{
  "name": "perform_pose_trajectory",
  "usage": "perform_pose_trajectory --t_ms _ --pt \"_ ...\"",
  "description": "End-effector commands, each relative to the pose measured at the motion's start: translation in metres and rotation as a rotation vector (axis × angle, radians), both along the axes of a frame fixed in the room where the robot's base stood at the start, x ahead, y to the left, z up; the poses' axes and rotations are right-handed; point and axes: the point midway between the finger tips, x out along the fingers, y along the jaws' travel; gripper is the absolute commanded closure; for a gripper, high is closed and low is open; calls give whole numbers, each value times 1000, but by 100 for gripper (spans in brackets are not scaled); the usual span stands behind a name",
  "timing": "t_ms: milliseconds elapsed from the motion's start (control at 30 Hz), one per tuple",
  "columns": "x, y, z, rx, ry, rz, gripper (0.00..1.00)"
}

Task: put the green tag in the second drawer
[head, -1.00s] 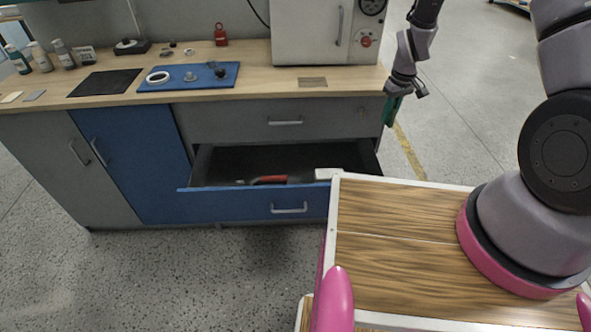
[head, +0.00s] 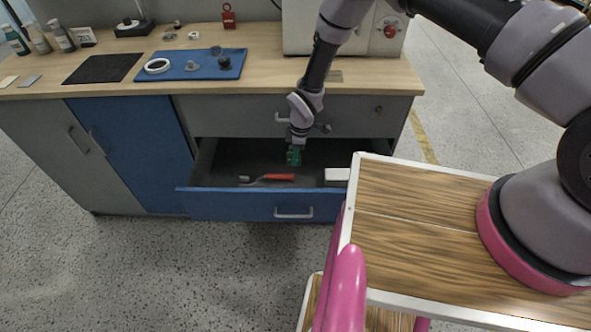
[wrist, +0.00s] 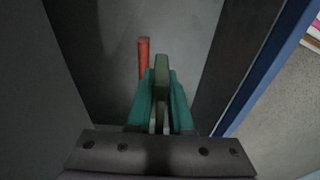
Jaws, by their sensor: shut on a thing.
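The second drawer (head: 240,203) of the workbench is pulled open, with a blue front and a dark inside. My gripper (head: 294,157) is over the inside of this drawer in the head view. In the wrist view my gripper (wrist: 161,112) has teal fingers shut on the green tag (wrist: 162,64), which sticks out past the fingertips. The tag's lower part is hidden between the fingers. I cannot tell whether the tag touches the drawer floor. A red-handled tool (head: 279,177) lies in the drawer, and its handle also shows in the wrist view (wrist: 144,58), just left of the tag.
A white block (head: 337,175) lies at the drawer's right side. The closed top drawer (head: 230,115) is above. The benchtop holds a blue mat (head: 200,72) with small parts and a black mat (head: 100,69). My wooden-topped base stands close at the right.

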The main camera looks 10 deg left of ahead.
Motion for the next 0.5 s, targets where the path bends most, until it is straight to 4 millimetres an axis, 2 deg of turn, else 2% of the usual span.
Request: perform_pose_trajectory --t_ms 100,367,500 --pt "-4 2 -21 0 1 10 100" --pt "-8 2 -54 1 0 23 100" --pt "-8 2 -80 1 0 22 100"
